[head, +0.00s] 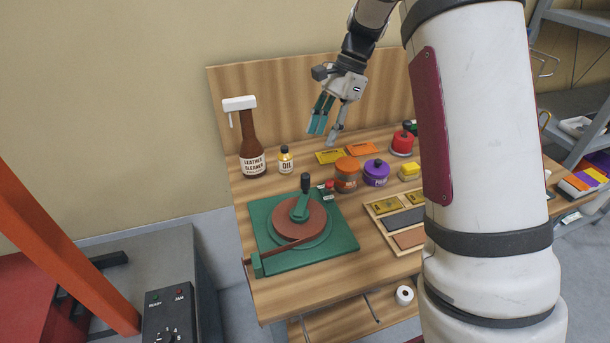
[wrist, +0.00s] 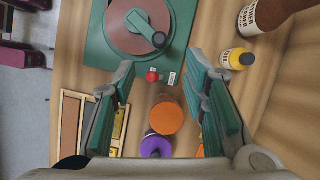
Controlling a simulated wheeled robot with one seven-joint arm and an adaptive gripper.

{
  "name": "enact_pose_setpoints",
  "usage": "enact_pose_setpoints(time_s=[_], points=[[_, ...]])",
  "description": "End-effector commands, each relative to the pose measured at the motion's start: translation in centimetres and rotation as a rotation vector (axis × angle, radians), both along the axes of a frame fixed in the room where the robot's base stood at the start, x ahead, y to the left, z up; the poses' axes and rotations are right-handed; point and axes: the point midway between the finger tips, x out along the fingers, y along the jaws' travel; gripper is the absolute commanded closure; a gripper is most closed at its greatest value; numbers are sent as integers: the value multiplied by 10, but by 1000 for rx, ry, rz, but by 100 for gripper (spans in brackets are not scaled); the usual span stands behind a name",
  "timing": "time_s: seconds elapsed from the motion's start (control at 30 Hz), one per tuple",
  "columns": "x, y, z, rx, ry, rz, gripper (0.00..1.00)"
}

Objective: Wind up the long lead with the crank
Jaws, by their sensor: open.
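A green winding machine (head: 335,240) sits on the wooden bench, with a round reddish-brown disc (head: 283,222) on it. A green crank arm with a dark upright knob (head: 305,183) stands on the disc. The brown lead (head: 287,251) runs from the disc toward a green block at the front left and past the bench edge. A small red button (wrist: 152,76) is on the machine's edge. My gripper (head: 325,127) is open and empty, above the bench behind the machine. In the wrist view the crank knob (wrist: 158,39) lies ahead of my open fingers (wrist: 165,80), apart from them.
Orange (head: 347,174) and purple (head: 376,173) jars stand right of the machine, with a red pot (head: 402,143) behind. An oil bottle (head: 285,160) and a leather cleaner bottle (head: 252,150) stand at the back left. A divided wooden tray (head: 378,229) lies to the right.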

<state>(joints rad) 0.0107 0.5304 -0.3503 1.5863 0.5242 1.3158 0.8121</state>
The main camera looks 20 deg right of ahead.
Motion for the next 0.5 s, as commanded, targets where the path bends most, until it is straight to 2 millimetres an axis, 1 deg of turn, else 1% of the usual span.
enact_pose_setpoints(time_s=[0.17,0.5], points=[[-4,9,-19,1,5,2,60],[-10,34,-81,0,4,4,60]])
